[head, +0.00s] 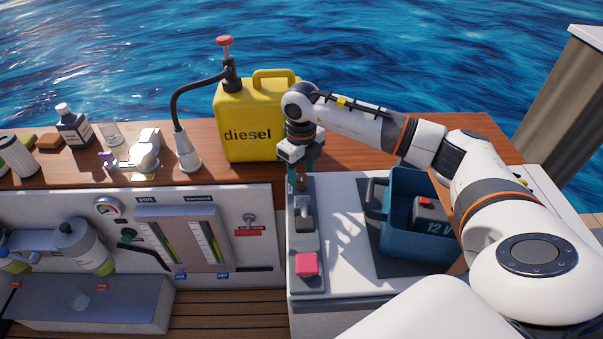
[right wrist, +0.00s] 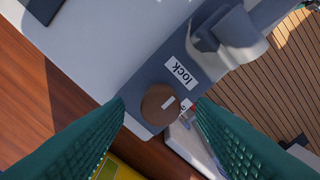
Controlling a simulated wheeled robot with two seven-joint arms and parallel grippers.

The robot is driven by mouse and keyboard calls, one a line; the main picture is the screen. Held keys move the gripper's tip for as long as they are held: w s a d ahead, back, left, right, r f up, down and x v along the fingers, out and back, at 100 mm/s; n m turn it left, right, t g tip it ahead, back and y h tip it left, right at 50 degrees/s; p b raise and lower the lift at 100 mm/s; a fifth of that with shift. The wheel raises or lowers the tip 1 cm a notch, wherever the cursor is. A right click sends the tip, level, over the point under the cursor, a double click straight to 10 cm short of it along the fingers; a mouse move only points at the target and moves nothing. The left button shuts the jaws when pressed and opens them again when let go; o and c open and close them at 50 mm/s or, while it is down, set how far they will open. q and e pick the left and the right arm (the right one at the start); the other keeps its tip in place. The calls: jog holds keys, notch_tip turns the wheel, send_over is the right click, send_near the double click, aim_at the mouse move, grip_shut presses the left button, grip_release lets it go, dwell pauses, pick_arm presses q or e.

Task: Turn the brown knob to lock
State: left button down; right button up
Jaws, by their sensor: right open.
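The brown knob (right wrist: 158,106) shows in the right wrist view as a round disc with a short white mark on its right half. A white "lock" label (right wrist: 181,72), upside down, lies just above it on a grey plate. My right gripper (head: 301,184) points down over the grey strip at the left of the white hatch top. Its two green fingers are open on either side of the knob, with a gap showing at each side. In the head view the knob cannot be made out beneath the gripper. My left gripper is not in view.
A yellow diesel can (head: 250,135) stands close behind my right gripper. A red button (head: 306,264) and a small switch (head: 304,219) are nearer on the same strip. A blue bin (head: 405,235) holding a 12V battery (head: 429,222) stands to the right, under my right arm.

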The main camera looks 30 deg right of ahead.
aim_at(301, 177)
notch_tip(301, 177, up, 10)
jog(key=shift+r+b, duration=0.25)
jog(key=shift+b, duration=0.15)
dwell(0.4)
